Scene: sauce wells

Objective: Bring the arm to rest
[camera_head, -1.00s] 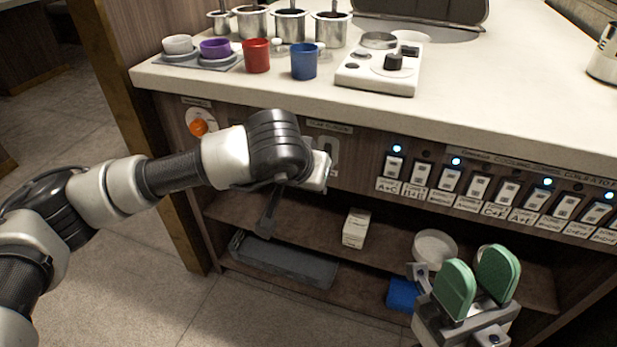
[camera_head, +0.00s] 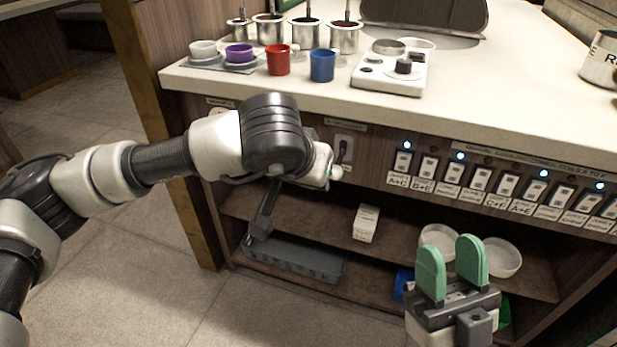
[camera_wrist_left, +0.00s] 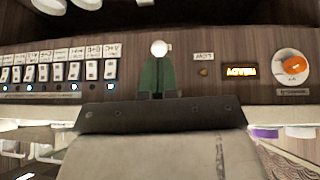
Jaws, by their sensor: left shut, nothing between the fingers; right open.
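My left arm (camera_head: 165,163) reaches in from the left in the head view. Its gripper (camera_head: 324,166) is in front of the counter's wooden front panel, largely hidden by its own wrist. In the left wrist view the green fingers of the left gripper (camera_wrist_left: 158,72) are shut together and empty, and a small round white knob (camera_wrist_left: 160,48) shows at their tips. I cannot tell whether they touch it. My right gripper (camera_head: 451,264) is at the lower right in the head view, its two green fingers upright, apart and empty, in front of the open shelves.
Switches (camera_head: 480,179) with some blue lights line the panel. A red cup (camera_head: 278,61), a blue cup (camera_head: 322,66) and a white scale-like device (camera_head: 388,78) stand on the counter (camera_head: 480,100). Below, shelves hold a grey tray (camera_head: 295,260), a white box (camera_head: 366,223) and bowls.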

